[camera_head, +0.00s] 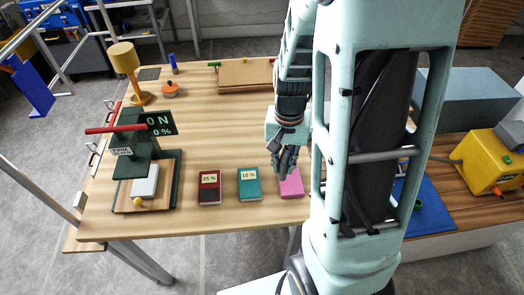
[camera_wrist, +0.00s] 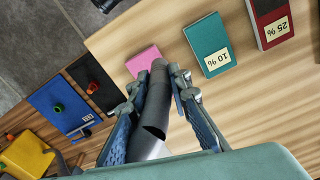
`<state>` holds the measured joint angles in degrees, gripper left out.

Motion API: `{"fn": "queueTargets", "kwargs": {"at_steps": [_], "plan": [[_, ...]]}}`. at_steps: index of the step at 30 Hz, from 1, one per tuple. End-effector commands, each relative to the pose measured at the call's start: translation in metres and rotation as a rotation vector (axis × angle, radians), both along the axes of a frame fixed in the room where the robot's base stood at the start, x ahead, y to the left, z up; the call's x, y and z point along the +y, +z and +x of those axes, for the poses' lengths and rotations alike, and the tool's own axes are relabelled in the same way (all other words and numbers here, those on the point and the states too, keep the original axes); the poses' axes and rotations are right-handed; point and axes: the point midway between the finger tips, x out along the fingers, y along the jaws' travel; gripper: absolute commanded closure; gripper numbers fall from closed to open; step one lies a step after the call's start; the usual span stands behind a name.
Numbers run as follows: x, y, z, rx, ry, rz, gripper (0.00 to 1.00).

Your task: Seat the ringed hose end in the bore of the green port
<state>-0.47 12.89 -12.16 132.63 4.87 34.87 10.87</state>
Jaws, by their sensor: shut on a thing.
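My gripper (camera_head: 287,160) is over the wooden table near the pink block. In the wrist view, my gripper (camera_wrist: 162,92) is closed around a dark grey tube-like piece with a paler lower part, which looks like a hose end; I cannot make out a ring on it. Its tip points away from the palm, toward the pink block. The green port (camera_wrist: 57,108) stands on a blue mat, well apart from my gripper. It also shows in the head view (camera_head: 418,203), at the right behind my arm.
A pink block (camera_head: 291,182), a teal "10 %" block (camera_head: 249,184) and a dark red "25 %" block (camera_head: 209,187) line the front edge. A green press (camera_head: 140,150) stands left. A yellow machine (camera_head: 489,163) stands right. The table's middle is clear.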

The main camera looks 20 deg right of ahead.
Motion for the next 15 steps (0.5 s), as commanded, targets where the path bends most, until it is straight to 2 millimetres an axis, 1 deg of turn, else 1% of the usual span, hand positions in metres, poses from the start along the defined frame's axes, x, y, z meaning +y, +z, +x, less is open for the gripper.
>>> {"fn": "queueTargets", "kwargs": {"at_steps": [1,3,6,9,15], "plan": [[0.002,-0.018,0.007,0.002,0.002,0.0,1.0],[0.005,-0.03,0.016,0.002,0.002,0.0,1.0],[0.009,-0.042,0.028,0.001,0.002,0.0,1.0],[0.011,-0.048,0.035,0.001,0.001,0.0,1.0],[0.013,-0.055,0.042,0.0,0.001,0.0,1.0]]}}
